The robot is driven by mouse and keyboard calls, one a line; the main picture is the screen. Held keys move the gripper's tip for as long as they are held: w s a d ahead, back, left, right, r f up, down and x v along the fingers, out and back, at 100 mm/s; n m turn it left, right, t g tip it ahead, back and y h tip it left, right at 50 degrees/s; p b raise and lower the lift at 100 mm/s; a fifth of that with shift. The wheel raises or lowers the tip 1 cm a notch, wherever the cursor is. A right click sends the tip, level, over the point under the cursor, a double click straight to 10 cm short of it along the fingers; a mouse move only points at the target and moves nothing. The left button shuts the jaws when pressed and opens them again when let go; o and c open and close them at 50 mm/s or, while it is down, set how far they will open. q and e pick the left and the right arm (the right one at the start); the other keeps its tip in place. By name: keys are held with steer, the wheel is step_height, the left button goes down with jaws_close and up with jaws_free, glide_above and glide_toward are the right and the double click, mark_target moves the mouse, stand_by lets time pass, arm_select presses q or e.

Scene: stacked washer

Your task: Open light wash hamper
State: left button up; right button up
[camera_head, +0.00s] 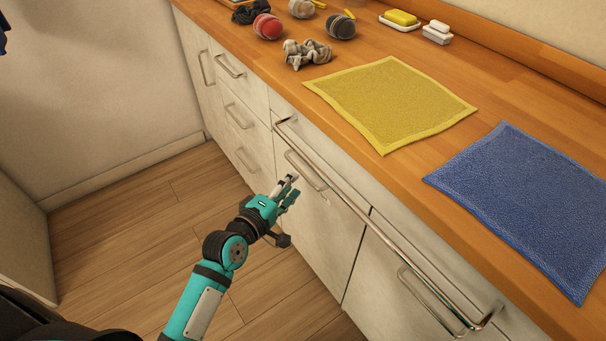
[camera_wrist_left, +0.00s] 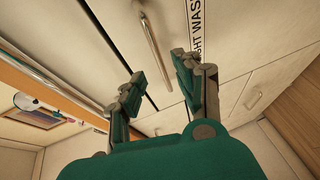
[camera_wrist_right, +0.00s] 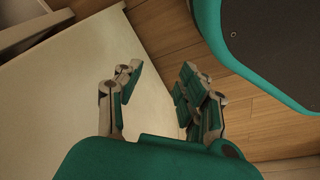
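The light wash hamper front (camera_head: 318,228) is a whitish panel under the wooden counter, and it looks shut. Its metal bar handle (camera_head: 305,170) is near the top of the panel. In the left wrist view, part of a label reading "WAS" (camera_wrist_left: 196,25) is beside a bar handle (camera_wrist_left: 150,45). My left gripper (camera_head: 291,188) is open and empty, close to the panel just below the handle. The left wrist view shows its fingers (camera_wrist_left: 160,82) apart, with the handle beyond them. My right gripper (camera_wrist_right: 152,82) is open and empty, and it is outside the head view.
A long metal rail (camera_head: 370,220) runs along the counter's front edge, above the handles. Another handled panel (camera_head: 400,285) is to the right, and drawers (camera_head: 240,118) are to the left. Yellow (camera_head: 390,100) and blue (camera_head: 535,205) cloths lie on the counter. The wooden floor (camera_head: 130,240) is clear.

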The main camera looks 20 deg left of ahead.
mark_target(303, 172)
arm_select(q)
steer(key=shift+b+x, duration=0.4)
steer(key=shift+x, duration=2.8)
arm_select(e)
steer(key=w+r, duration=0.1)
steer(key=r, duration=0.1)
steer(key=shift+w+a+r, duration=0.15)
steer(key=shift+w+r, duration=0.2)
steer(key=shift+w, duration=0.05)
arm_select(q)
jaws_close()
